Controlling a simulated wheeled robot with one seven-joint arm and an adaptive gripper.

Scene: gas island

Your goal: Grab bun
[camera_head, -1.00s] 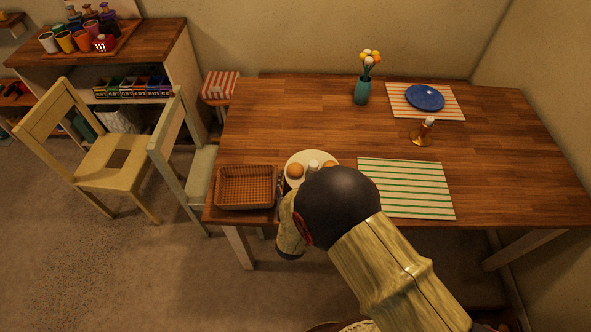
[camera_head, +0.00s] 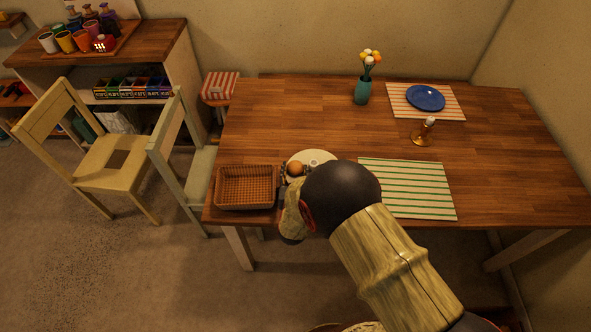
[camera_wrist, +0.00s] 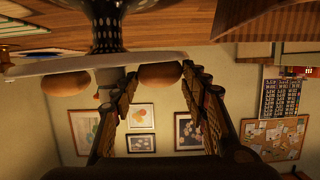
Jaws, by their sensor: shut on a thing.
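A round brown bun (camera_head: 295,168) sits on the left side of a white plate (camera_head: 318,155) near the table's front edge. The wrist view is upside down; there the plate (camera_wrist: 60,65) shows edge-on with this bun (camera_wrist: 158,76) and another bun (camera_wrist: 66,83). My gripper (camera_wrist: 160,80) is shut on the nearer bun, one finger on each side, with the bun still at the plate. In the head view my arm hides most of the gripper and the plate's right part.
A wicker basket (camera_head: 246,187) stands just left of the plate. A green-striped placemat (camera_head: 420,190) lies to the right. A brown bottle (camera_head: 422,135), a teal flower vase (camera_head: 362,91) and a blue plate (camera_head: 425,98) stand farther back. The table's middle is clear.

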